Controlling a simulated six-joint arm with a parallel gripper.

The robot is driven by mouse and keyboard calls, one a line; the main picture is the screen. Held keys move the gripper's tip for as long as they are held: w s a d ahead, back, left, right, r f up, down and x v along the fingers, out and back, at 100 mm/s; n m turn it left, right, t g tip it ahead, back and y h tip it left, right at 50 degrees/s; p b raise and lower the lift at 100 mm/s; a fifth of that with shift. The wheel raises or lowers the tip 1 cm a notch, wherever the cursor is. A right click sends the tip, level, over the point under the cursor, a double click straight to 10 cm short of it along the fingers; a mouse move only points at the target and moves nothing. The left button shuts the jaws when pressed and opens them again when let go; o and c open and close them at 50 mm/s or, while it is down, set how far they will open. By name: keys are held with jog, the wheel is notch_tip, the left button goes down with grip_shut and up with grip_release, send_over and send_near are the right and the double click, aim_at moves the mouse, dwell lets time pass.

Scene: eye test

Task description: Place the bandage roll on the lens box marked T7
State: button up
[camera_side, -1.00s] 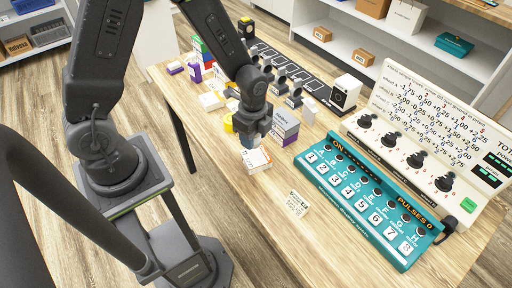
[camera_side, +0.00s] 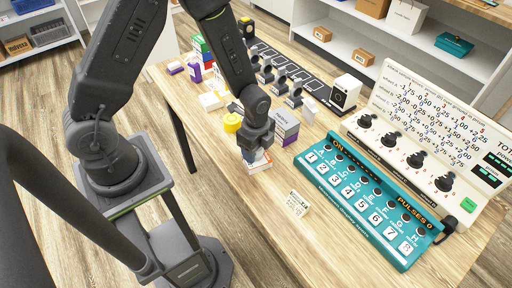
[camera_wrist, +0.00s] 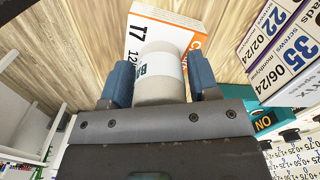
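The lens box marked T7 (camera_wrist: 135,40) is white with an orange edge; it also shows in the side view (camera_side: 262,167) below my gripper. The bandage roll (camera_wrist: 158,88) is cream with a white label and teal letters. It sits between the two blue fingers of my gripper (camera_wrist: 160,85), with a finger close against each side. In the side view my gripper (camera_side: 256,160) is down right at the T7 box. The roll overlaps the box in the wrist view. I cannot tell whether it touches the box top, and the fingers mostly hide the roll in the side view.
Printed boxes (camera_side: 285,127) stand close behind the T7 box. A yellow round item (camera_side: 232,122) is beside my gripper. A small printed card (camera_side: 298,204) lies in front. A teal switch panel (camera_side: 365,200) is on the right. Bare table lies in front of the box.

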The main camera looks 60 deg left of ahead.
jog(key=shift+o, duration=1.1)
jog(key=shift+r, duration=0.1)
notch_tip(320, 180, up, 12)
jog(key=shift+f, duration=0.15)
jog(key=s+r+n+t, duration=0.2)
jog(key=s+r+n, duration=0.4)
jog(key=r, duration=0.3)
jog(key=s+a+r+n+t, duration=0.1)
jog(key=s+r+n+t, duration=0.2)
jog(key=s+r+n, duration=0.3)
notch_tip(320, 180, up, 3)
jog(key=n, duration=0.3)
jog(key=shift+s+a+t, duration=0.3)
jog(key=shift+s, duration=0.05)
